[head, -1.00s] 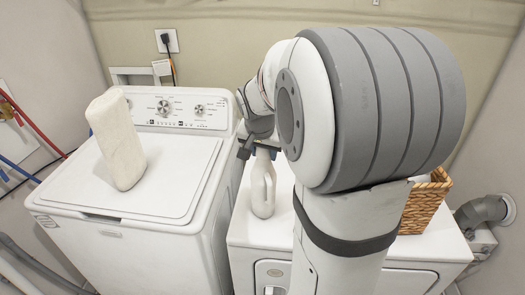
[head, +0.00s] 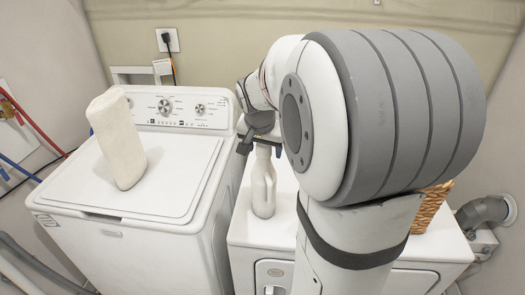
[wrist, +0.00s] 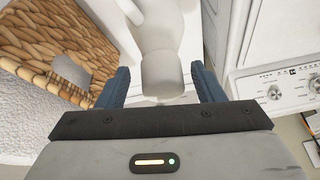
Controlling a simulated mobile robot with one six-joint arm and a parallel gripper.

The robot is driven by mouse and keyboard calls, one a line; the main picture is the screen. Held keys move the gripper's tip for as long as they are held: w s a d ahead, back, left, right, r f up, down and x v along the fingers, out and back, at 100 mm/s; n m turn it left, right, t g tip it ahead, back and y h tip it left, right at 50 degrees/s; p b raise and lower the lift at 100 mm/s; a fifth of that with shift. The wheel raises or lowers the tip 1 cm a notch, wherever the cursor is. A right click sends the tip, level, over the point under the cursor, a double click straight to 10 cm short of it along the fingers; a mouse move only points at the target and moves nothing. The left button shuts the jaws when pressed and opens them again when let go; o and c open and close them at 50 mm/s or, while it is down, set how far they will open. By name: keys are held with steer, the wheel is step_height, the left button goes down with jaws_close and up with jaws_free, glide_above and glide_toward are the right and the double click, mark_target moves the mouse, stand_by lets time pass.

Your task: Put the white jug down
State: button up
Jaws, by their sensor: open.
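The white jug (head: 263,183) stands upright on top of the right-hand white machine (head: 243,222), near its left edge in the head view. My gripper (head: 259,146) is just above and behind the jug's top, partly hidden by my arm. In the wrist view, the jug (wrist: 161,55) lies ahead between the blue fingers of my gripper (wrist: 163,88). The fingers are spread, with a gap on either side of the jug's cap.
A wicker basket (head: 430,208) stands to the right on the same machine, mostly behind my arm. The left washer (head: 180,190) has a rolled white towel (head: 117,140) on its lid. Its control panel (head: 165,108) is at the back.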

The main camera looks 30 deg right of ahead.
steer(key=b+v, duration=0.1)
steer(key=v, duration=0.9)
steer(key=s+a+f+n+y, duration=0.1)
steer(key=s+a+f+n, duration=0.3)
steer(key=s, duration=0.4)
steer(key=s+a+f+n+y, duration=0.1)
steer(key=s+a+f+n, duration=0.4)
steer(key=s+a+f, duration=0.2)
steer(key=shift+s+a+y, duration=0.4)
steer(key=shift+s+a, duration=0.1)
steer(key=shift+s, duration=0.05)
steer(key=shift+f, duration=0.1)
steer(key=shift+c, duration=0.4)
